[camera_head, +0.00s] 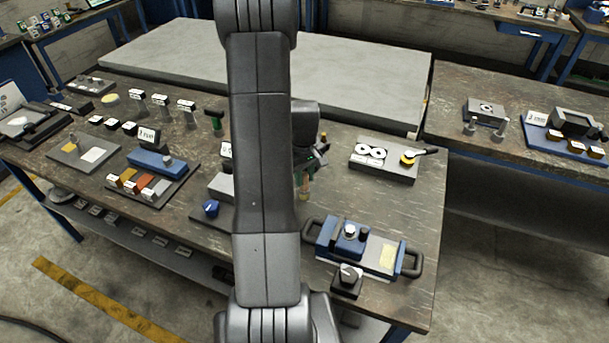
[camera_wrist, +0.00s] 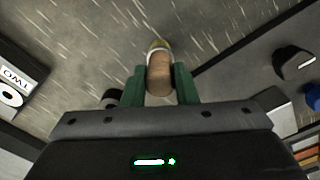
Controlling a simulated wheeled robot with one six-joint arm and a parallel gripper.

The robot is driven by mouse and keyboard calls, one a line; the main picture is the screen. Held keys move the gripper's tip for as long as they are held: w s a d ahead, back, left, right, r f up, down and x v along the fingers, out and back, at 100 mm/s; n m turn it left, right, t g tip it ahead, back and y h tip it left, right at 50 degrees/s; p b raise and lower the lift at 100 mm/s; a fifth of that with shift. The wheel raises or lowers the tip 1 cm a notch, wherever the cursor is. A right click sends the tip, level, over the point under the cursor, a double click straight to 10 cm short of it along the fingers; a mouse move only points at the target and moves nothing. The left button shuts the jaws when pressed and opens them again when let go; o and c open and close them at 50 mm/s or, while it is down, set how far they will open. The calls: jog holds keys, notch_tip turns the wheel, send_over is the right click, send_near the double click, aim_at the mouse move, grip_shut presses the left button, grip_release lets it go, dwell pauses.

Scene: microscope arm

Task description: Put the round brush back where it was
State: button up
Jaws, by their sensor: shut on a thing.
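The round brush (camera_wrist: 159,77) is between the two green fingers of my gripper (camera_wrist: 159,88) in the wrist view. Its tan wooden handle faces the camera, and a pale and yellow end shows beyond it. In the head view, my gripper (camera_head: 310,165) is right of my arm, and the brush (camera_head: 304,186) hangs below it, roughly upright, over the dark workbench (camera_head: 395,205). The gripper is shut on the brush. I cannot tell how far the brush's lower end is above the bench. My arm hides part of the bench.
A grey block with white discs (camera_head: 382,165) stands right of the gripper. A blue tray with black handles (camera_head: 325,243) is in front. A grey box with a blue knob (camera_head: 210,208) is left of my arm. A large grey slab (camera_head: 350,75) lies behind. Bench between these is clear.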

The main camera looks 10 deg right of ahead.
jog(key=o, duration=1)
jog(key=shift+f, duration=0.1)
notch_tip(320, 180, up, 12)
jog(key=shift+b, duration=0.45)
